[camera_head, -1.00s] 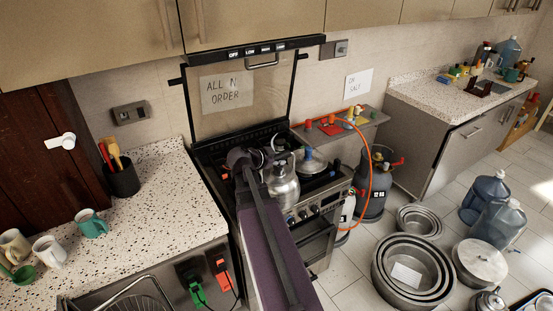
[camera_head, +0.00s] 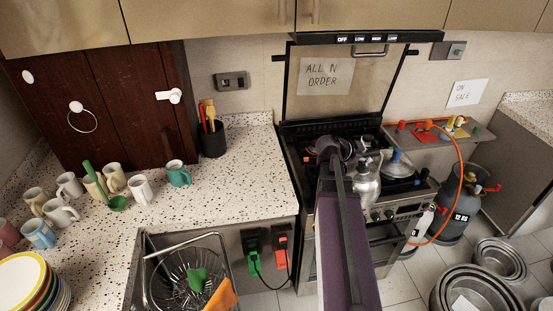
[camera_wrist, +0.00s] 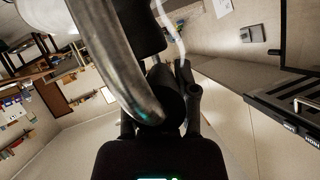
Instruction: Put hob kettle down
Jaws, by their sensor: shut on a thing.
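The hob kettle (camera_head: 367,184), a shiny metal kettle, is in front of the cooker (camera_head: 395,212) in the head view, at the end of my arm. My gripper (camera_head: 346,150) is shut on it, partly hidden by my own arm. In the wrist view a curved grey metal part of the kettle (camera_wrist: 112,62) runs down to my gripper (camera_wrist: 165,95), between the dark fingers. I cannot tell whether the kettle's base touches anything.
A blue-lidded pot (camera_head: 398,166) stands on the hob, close to the kettle. The speckled worktop (camera_head: 235,185) left of the cooker has a broad clear area, with mugs (camera_head: 140,189) and a utensil holder (camera_head: 213,140). A sink (camera_head: 190,270) lies in front. Gas bottles (camera_head: 462,212) stand right.

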